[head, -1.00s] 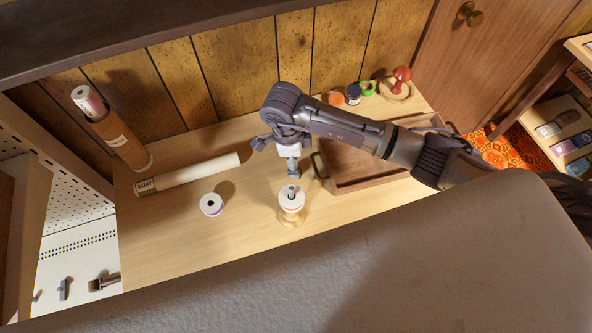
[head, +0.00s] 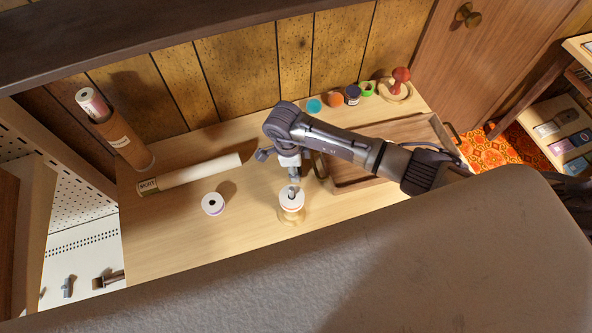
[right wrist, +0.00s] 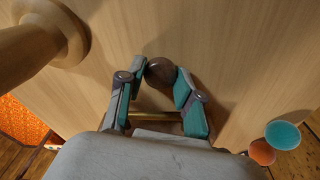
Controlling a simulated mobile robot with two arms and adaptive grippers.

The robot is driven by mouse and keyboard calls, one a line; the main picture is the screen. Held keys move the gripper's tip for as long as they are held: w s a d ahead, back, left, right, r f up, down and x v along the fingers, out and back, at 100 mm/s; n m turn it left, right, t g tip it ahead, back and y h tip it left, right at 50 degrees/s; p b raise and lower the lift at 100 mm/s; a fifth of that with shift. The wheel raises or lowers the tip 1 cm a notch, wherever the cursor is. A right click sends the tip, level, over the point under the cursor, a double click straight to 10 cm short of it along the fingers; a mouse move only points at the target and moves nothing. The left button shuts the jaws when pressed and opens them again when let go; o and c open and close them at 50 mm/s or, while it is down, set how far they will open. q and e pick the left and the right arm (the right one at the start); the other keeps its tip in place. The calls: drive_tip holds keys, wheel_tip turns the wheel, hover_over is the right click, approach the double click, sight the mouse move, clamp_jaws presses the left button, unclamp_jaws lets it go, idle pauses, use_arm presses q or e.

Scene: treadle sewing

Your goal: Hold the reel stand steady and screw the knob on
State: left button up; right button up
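The reel stand (head: 291,217) stands upright near the front of the table, carrying a pale reel, with a dark spindle tip at its top. My right gripper (head: 294,176) is pointed down just above the spindle. In the right wrist view my right gripper (right wrist: 162,80) has its teal-padded fingertips closed around a dark brown rounded knob (right wrist: 160,70). The fingers hide the knob in the head view, and I cannot tell whether it touches the spindle. My left gripper is in neither view now, and nothing is seen holding the stand.
A loose white reel (head: 212,204) lies left of the stand. A paper roll (head: 195,174) and upright tube (head: 125,143) are farther left. A wooden tray (head: 350,183) lies right, under my arm. Small spools and a red mushroom-shaped thing (head: 401,75) line the back.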

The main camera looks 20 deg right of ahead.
drive_tip(key=shift+c, duration=0.8)
drive_tip(key=shift+r, duration=0.45)
wheel_tip(320, 180, up, 3)
drive_tip(key=shift+w+f+b, duration=0.1)
drive_tip(key=shift+f+b, duration=0.1)
drive_tip(key=shift+b, duration=0.4)
drive_tip(key=s+d+r+b, duration=0.2)
drive_tip(key=s+d+r, duration=0.3)
drive_tip(key=s, duration=0.5)
wheel_tip(320, 180, up, 3)
drive_tip(key=shift+s+d+f, duration=0.2)
drive_tip(key=shift+s, duration=0.15)
